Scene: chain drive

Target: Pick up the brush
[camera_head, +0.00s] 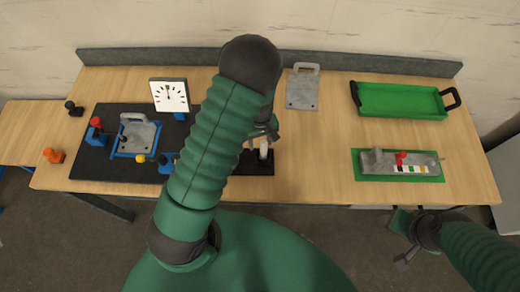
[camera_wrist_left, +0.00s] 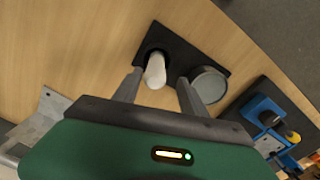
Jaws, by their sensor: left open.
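The brush appears to be the white upright piece (camera_head: 264,148) standing in a black holder (camera_head: 252,168) near the middle of the table, partly hidden behind my left arm. In the left wrist view the white brush (camera_wrist_left: 155,72) rises from a dark round opening in the holder (camera_wrist_left: 178,43). My left gripper (camera_head: 266,130) is above the holder. In the left wrist view its two fingers (camera_wrist_left: 158,80) are apart, with the brush showing between them; contact cannot be told. My right gripper (camera_head: 403,243) is off the table's front edge at the lower right; its jaws are unclear.
A round grey cup (camera_wrist_left: 208,84) sits on the holder beside the brush. A dark mat (camera_head: 90,155) with a blue-framed fixture (camera_head: 136,137) and dial (camera_head: 169,96) lies left. A green tray (camera_head: 400,101), a grey plate (camera_head: 302,90) and a green-based block (camera_head: 400,163) stand right.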

